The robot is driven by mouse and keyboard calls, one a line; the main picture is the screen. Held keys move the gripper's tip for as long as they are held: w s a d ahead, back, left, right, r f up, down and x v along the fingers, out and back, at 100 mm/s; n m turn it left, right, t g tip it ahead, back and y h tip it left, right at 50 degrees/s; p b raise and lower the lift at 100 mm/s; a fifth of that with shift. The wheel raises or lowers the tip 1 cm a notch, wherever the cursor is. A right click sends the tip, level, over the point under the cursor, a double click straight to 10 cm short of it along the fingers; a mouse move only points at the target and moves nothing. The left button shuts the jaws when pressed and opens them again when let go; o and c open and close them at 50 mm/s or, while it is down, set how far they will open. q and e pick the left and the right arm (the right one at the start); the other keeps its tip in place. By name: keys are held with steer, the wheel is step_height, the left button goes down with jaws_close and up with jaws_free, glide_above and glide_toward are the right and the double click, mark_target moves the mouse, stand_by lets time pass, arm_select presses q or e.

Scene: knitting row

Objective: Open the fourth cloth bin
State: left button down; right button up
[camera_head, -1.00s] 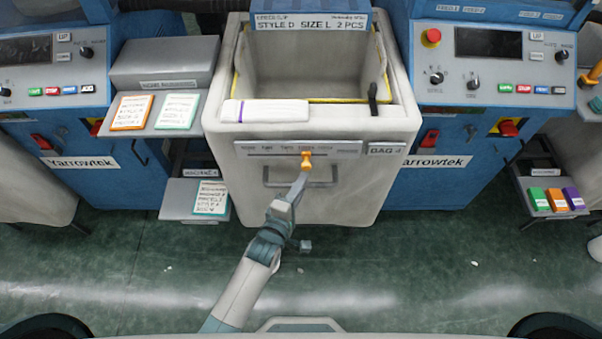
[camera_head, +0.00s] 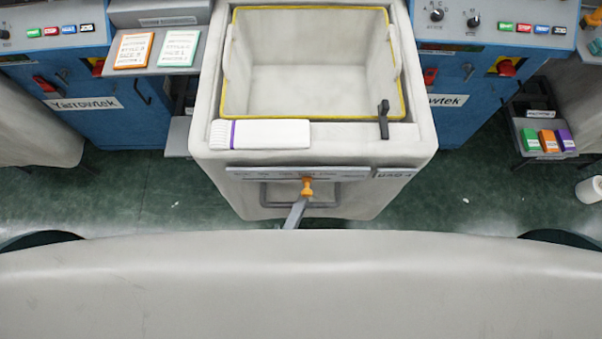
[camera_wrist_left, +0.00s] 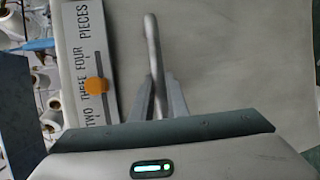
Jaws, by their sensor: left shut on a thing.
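The fourth cloth bin (camera_head: 205,135), labelled as bag 4, stands out in front of the blue machines. Its top is open, with a yellow-edged inside that looks empty. Its bar handle (camera_head: 335,197) is on the front, below a counter strip with an orange slider (camera_head: 307,187). My left gripper (camera_head: 297,212) is at this handle. In the left wrist view the handle bar (camera_wrist_left: 151,45) runs between the fingers of my left gripper (camera_wrist_left: 158,92), which is shut on it. My right gripper is not in view.
A white cloth roll with a purple band (camera_head: 262,134) lies on the bin's front rim, with a black clip (camera_head: 384,118) to its right. Blue machines (camera_head: 75,105) flank the bin. A shelf with cards (camera_head: 205,20) is at left. A white cone (camera_head: 590,190) lies at far right.

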arm_select(q)
steer(key=s, duration=0.3)
steer(key=shift+s, duration=0.15)
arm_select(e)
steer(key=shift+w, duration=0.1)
arm_select(q)
steer(key=c, duration=1.7)
jaws_free()
steer(key=shift+s, duration=0.1)
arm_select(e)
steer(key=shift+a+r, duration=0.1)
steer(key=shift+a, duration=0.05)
